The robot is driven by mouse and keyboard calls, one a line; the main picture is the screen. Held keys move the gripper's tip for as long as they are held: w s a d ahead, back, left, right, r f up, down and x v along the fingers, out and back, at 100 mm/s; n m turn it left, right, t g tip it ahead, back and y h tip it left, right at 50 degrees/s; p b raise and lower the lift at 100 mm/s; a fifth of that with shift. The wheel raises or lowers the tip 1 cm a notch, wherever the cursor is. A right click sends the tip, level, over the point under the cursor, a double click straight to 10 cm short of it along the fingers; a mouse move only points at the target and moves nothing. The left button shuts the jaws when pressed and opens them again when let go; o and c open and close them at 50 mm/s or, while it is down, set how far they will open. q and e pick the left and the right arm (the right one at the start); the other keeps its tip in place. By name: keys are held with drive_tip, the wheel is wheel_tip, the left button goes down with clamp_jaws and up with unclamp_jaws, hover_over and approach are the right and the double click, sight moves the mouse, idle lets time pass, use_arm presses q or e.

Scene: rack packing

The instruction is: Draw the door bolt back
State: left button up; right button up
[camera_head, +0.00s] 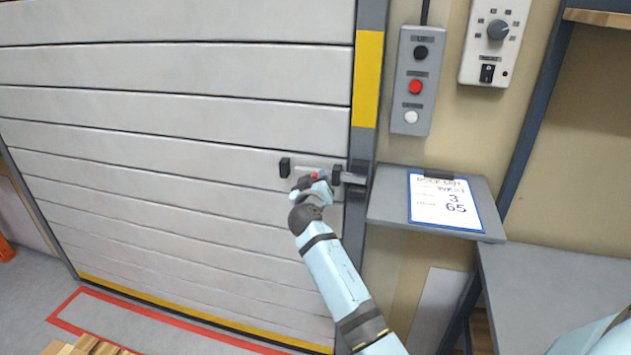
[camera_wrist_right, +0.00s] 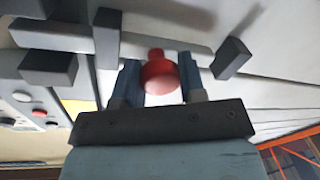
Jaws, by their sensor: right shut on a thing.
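The door bolt is a pale bar (camera_wrist_right: 190,40) held by dark brackets on the slatted door (camera_head: 180,120). The bar runs sideways near the door's right edge. Its red knob (camera_wrist_right: 160,73) sits between the two fingers of my right gripper (camera_wrist_right: 160,80), which is shut on it. In the head view my right gripper (camera_head: 317,190) covers most of the bolt, and a bit of the red knob (camera_head: 315,175) shows. A dark keeper block (camera_head: 357,172) is on the door frame. I cannot tell how far the bar reaches into it. My left gripper is not in view.
A grey shelf (camera_head: 388,205) with a written sheet (camera_head: 444,202) juts out right of the door frame. Above it hang a button box (camera_head: 415,80) and a dial panel (camera_head: 493,42). A grey table (camera_head: 560,290) stands lower right. The door face left of the bolt is clear.

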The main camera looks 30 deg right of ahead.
sight(300, 172)
clamp_jaws()
drive_tip(key=shift+w+a+f+b, duration=0.15)
drive_tip(key=shift+w+a+b, duration=0.1)
drive_tip(key=shift+b, duration=0.15)
drive_tip(key=w+a+b, duration=0.2)
drive_tip(key=w, duration=0.1)
drive_tip(key=shift+a+b, duration=0.2)
drive_tip(key=shift+b, duration=0.1)
drive_tip(key=shift+w+a, duration=0.15)
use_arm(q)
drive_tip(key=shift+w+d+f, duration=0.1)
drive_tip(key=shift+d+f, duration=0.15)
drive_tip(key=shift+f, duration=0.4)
use_arm(e)
drive_tip(key=o, duration=0.8)
unclamp_jaws()
drive_tip(key=shift+c, duration=0.2)
